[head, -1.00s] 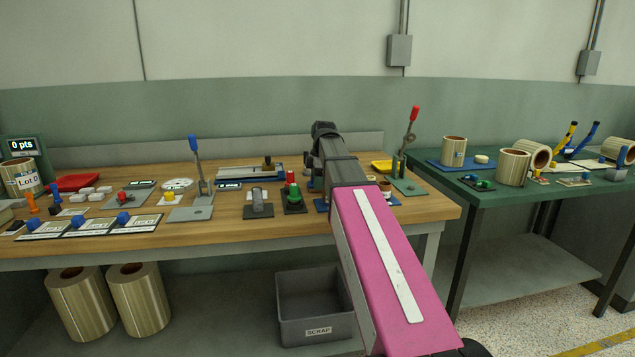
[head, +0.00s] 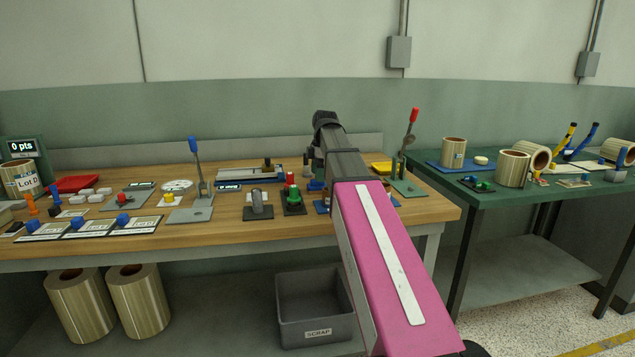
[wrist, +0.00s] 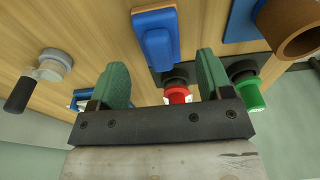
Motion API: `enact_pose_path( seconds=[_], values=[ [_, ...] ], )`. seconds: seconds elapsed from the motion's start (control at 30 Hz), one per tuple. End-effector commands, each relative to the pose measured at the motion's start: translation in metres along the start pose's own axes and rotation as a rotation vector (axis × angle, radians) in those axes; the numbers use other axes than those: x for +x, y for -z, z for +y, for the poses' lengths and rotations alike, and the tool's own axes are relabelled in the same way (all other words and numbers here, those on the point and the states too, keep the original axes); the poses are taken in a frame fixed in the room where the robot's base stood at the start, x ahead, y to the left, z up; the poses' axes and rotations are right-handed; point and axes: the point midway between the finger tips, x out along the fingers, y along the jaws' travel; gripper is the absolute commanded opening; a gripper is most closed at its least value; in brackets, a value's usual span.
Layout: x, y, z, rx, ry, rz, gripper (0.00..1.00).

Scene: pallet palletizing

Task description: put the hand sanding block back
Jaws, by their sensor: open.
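A blue block with rounded ends (wrist: 156,42) shows at the top centre of the wrist view, on the wood bench. It looks like the hand sanding block, but I cannot be sure. My gripper (wrist: 163,65) is open, with its two green fingers apart and nothing held between them. The blue block shows beyond the fingertips, roughly in line with the gap; I cannot tell the distance. In the head view my arm hides part of the bench's right end, and I cannot make out the block clearly there.
A red button (wrist: 177,94) and a green button (wrist: 247,92) are near the fingers. A brown cylinder (wrist: 292,30) is on a blue mat at upper right. A black-handled tool (wrist: 40,76) is at left. Two upright levers (head: 197,165) (head: 409,150) rise from the wood bench.

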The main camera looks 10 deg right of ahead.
Motion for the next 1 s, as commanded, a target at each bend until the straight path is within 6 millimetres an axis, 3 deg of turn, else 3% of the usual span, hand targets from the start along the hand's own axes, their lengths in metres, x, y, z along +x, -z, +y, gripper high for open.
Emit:
enact_pose_path(
  seconds=[0.2, 0.4, 0.6, 1.0],
  values=[
    [-0.043, 0.0, 0.002, 0.0, -0.002, 0.0, 0.72],
    [-0.07, 0.0, 0.001, -0.001, -0.001, 0.0, 0.72],
    [-0.081, 0.0, 0.0, 0.0, 0.0, 0.0, 0.72],
    [-0.081, 0.0, 0.0, 0.0, 0.0, 0.0, 0.72]
  ],
)
